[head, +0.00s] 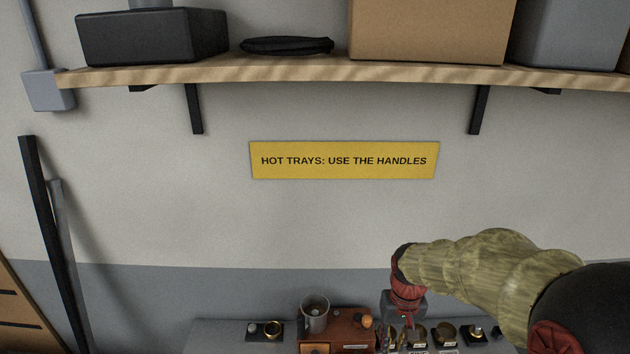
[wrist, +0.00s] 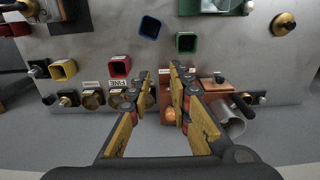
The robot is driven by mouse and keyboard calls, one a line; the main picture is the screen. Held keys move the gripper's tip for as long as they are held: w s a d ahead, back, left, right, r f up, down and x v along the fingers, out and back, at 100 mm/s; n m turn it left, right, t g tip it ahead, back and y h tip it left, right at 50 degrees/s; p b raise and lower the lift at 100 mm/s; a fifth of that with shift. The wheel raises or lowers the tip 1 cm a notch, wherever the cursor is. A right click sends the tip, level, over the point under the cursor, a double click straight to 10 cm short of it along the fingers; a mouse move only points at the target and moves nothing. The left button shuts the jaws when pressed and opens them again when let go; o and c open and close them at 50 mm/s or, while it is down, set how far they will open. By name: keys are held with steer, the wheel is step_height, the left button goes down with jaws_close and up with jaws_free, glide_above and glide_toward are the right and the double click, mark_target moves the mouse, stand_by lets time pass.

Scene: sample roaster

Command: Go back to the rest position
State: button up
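My arm reaches in from the right in the head view. My gripper (head: 407,318) points down over the bench at the bottom of that view, where its fingers are small and partly lost against things behind. In the wrist view my gripper (wrist: 161,78) shows two yellow-padded fingers with a clear gap between them. Nothing is held in the gap. Bench top and part of a red-brown machine (wrist: 165,98) show beyond the fingertips. The same machine (head: 350,328), with a metal cup-like hopper (head: 314,313) on top, stands left of my gripper in the head view.
On the grey bench (wrist: 90,35) are square frames in red (wrist: 119,66), blue (wrist: 150,27), green (wrist: 186,42) and yellow (wrist: 62,69). Several small round brass-toned containers (head: 445,333) stand close to the gripper. A wooden shelf (head: 300,76) and yellow sign (head: 343,160) are above on the wall.

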steer(key=s+r+t+b, duration=0.2)
steer(key=s+b, duration=0.4)
steer(key=s, duration=0.3)
steer(key=s+r+t+b, duration=0.3)
steer(key=s+b, duration=0.2)
steer(key=s, duration=0.5)
steer(key=shift+r+b, duration=0.25)
steer(key=shift+b, duration=0.1)
steer(key=shift+o, duration=0.6)
steer(key=shift+r, duration=0.1)
